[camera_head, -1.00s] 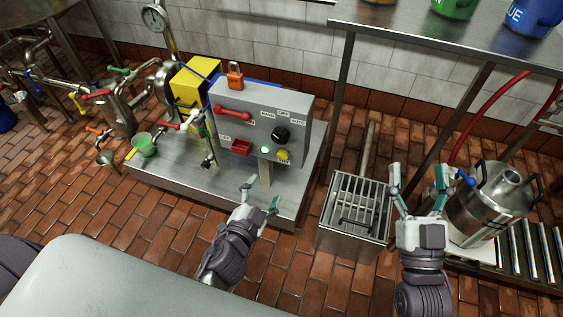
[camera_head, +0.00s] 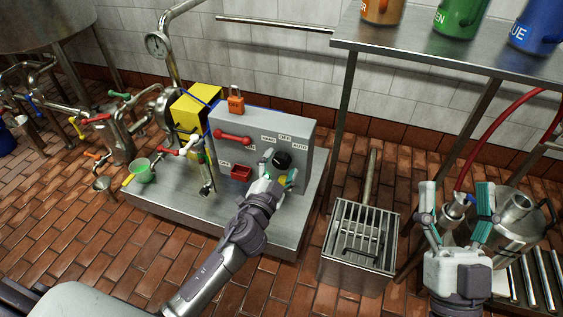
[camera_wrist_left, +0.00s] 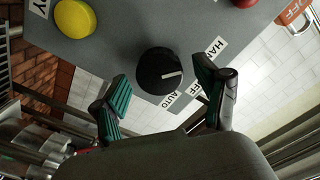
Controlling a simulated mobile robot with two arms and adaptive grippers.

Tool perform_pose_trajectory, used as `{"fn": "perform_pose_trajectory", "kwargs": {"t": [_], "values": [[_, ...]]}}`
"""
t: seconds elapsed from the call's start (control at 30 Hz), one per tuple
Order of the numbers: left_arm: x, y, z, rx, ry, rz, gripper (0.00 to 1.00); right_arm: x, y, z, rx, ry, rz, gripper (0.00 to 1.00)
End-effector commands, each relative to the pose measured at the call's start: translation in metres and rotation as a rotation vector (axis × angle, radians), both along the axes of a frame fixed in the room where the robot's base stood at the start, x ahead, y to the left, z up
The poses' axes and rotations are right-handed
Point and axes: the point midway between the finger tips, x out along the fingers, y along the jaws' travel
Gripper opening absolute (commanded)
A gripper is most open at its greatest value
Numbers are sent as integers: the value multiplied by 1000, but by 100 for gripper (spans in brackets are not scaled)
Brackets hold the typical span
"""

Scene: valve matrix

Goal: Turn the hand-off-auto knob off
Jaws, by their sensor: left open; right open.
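The black hand-off-auto knob (camera_head: 282,160) is on the front of the grey control box (camera_head: 228,120). Labels HAND, OFF and AUTO sit around it. My left gripper (camera_head: 279,168) is open at the box's face. In the left wrist view, the knob (camera_wrist_left: 159,71) lies between the open fingers of my left gripper (camera_wrist_left: 164,82), with visible gaps on both sides. Its white pointer is towards the right in that view, roughly at the HAND and OFF labels; I cannot tell which exactly. My right gripper (camera_head: 456,195) is open and empty, in front of the steel keg.
A yellow button (camera_wrist_left: 75,18) is beside the knob. A red handle (camera_head: 233,137), a red switch (camera_head: 241,173) and an orange padlock (camera_head: 236,100) are on the box. A grated steel bin (camera_head: 360,240) stands right of the metal platform (camera_head: 285,238). Brick floor between them is clear.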

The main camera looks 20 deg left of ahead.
Motion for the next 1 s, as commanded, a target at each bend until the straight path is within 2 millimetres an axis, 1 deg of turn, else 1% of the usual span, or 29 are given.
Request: {"fn": "perform_pose_trajectory", "kwargs": {"t": [0.03, 0.13, 0.43, 0.47, 0.8, 1.0], "values": [[5, 0, 0, 1, -1, 0, 74, -1, 0, 1, 3, -8, 1, 74], [11, 0, 0, 0, 0, 0, 74, -2, 0, 3, 7, -23, 1, 74], [13, 0, 0, 0, 1, -1, 74, -3, 0, 4, 8, -28, 1, 74], [13, 0, 0, 0, 1, -1, 70, -3, 0, 4, 8, -28, 1, 74], [13, -1, 0, 0, 1, -1, 14, -3, 0, 4, 8, -27, 1, 74], [12, -1, 0, 12, 0, -1, 13, -3, 0, 3, 8, -25, 2, 74]]}}
